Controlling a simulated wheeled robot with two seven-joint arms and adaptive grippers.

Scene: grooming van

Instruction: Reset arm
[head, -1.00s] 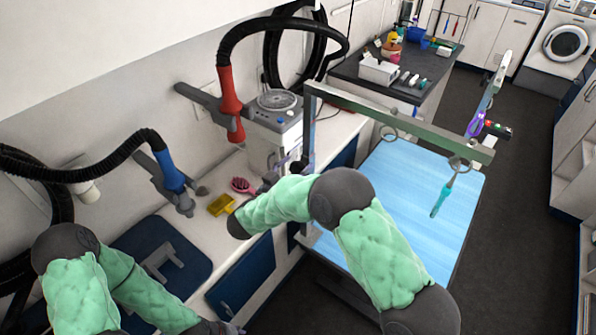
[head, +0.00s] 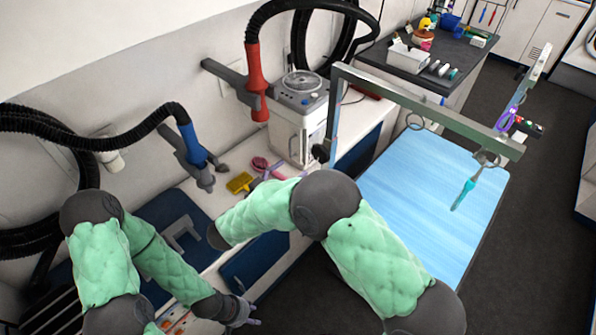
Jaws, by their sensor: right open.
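My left gripper (head: 248,309) is low in the head view, at the end of the green-padded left arm, over the front edge of the counter. Its pale fingers are small and partly turned away, so their opening is unclear. No object shows in it. My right arm reaches in from the lower right and bends left across the counter front. My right gripper (head: 269,173) shows only in part, as pale fingers past the forearm, close to the pink brush (head: 261,163) and the yellow item (head: 240,182). It is open. The rest of it is hidden behind the arm.
A white machine (head: 298,123) stands on the counter behind the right gripper. Dryer hoses with a red nozzle (head: 257,86) and a blue nozzle (head: 193,148) hang over the counter. The blue grooming table (head: 420,200) with its metal frame (head: 430,108) is to the right. Dark floor lies in front.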

